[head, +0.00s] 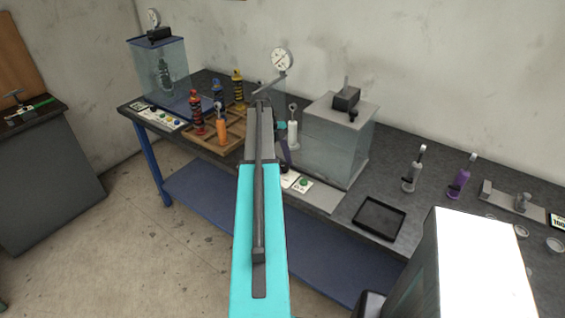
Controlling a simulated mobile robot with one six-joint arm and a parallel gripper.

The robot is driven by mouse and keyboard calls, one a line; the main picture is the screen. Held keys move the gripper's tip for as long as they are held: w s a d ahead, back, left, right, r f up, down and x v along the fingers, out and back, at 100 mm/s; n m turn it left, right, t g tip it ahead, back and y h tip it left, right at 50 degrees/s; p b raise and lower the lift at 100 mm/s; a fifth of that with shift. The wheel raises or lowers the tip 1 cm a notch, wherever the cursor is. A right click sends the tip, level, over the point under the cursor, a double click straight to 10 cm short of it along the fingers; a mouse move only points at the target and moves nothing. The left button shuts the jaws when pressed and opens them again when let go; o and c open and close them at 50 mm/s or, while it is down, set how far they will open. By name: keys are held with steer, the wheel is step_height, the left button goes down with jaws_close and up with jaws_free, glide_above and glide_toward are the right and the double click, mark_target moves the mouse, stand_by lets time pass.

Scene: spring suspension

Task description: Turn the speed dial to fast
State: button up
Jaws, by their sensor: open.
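A control strip (318,196) runs along the front of the right-hand glass tester (335,150). It carries white labels and a green button (304,182). A small dark round shape (284,169) at its left end looks like the speed dial; its setting is too small to read. My cyan and grey arm reaches over the bench and covers the strip's left part. My gripper (285,158) shows only in part beside the arm, open and close above the dark shape. I cannot tell whether it touches it.
A wooden rack (232,143) with coloured spring shock absorbers stands left of my arm. Another glass tester (160,72) and button panel (163,118) are at the far left. A black tray (379,230), grey damper (412,172) and purple damper (460,178) are to the right.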

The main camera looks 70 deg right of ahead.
steer(key=shift+f, duration=0.15)
steer(key=c, duration=1.1)
steer(key=shift+o, duration=0.2)
